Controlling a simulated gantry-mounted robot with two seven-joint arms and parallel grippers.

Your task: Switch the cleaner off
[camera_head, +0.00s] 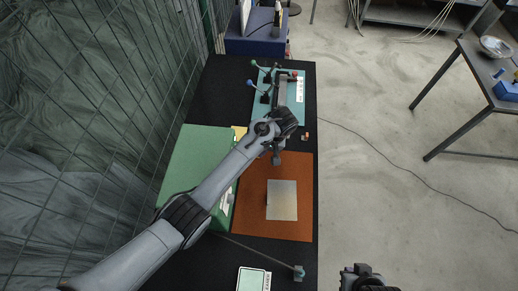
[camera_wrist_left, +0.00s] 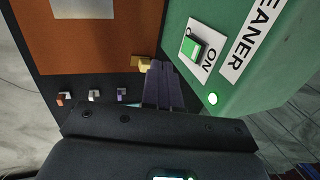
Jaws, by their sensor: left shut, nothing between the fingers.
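The cleaner (camera_head: 192,158) is a green box on the left of the bench in the head view. Its face with lettering fills the right of the left wrist view (camera_wrist_left: 265,75). A green rocker switch (camera_wrist_left: 196,48) sits on a white plate marked O and ON. My left arm covers part of the box in the head view. A part of my right arm's end (camera_head: 362,278) shows at the bottom; its fingers are unclear.
An orange mat (camera_head: 250,222) bears a pale plate (camera_head: 282,200). A yellow block (camera_wrist_left: 144,63) lies near the cleaner, with several small blocks beside the mat. A teal board (camera_head: 291,112) with levers stands at the far end. A wire-mesh wall rises left; open floor lies right.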

